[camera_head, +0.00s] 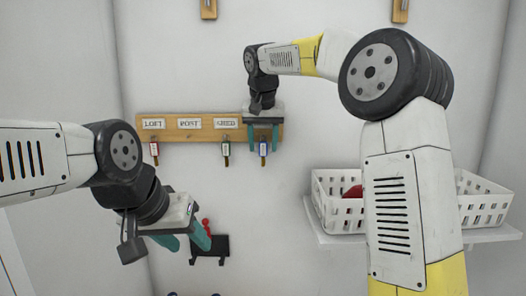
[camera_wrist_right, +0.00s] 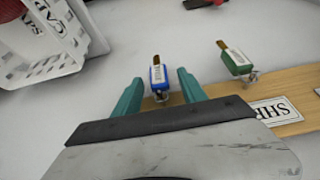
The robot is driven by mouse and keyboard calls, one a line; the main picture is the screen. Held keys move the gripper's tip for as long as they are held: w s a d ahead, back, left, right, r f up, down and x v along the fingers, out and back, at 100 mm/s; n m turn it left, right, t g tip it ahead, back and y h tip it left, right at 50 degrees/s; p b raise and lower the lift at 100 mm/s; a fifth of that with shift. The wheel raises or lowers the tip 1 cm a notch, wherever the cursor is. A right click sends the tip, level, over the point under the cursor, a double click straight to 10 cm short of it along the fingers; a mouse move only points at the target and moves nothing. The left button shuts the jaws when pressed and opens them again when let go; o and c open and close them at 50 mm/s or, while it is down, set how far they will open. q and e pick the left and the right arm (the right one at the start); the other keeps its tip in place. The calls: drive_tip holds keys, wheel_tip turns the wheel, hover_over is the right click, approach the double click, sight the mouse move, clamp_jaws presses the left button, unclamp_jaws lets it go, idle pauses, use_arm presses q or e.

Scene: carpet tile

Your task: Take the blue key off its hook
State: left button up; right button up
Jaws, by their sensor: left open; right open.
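The blue key (camera_head: 263,148) hangs from its hook at the right end of the wooden key board (camera_head: 195,135). My right gripper (camera_head: 263,148) is open, with its two teal fingers one on each side of the blue key. In the right wrist view the blue key (camera_wrist_right: 158,76) sits between the open fingers (camera_wrist_right: 158,88), apart from both. My left gripper (camera_head: 188,243) is open and empty, low at the left in front of the wall.
A red key (camera_head: 154,149) and a green key (camera_head: 226,148) hang on the same board under white labels. White baskets (camera_head: 485,208) stand on a shelf (camera_head: 330,236) at right, partly behind my right arm.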

drive_tip(key=shift+w+f, duration=0.15)
drive_tip(key=shift+f, duration=0.25)
clamp_jaws()
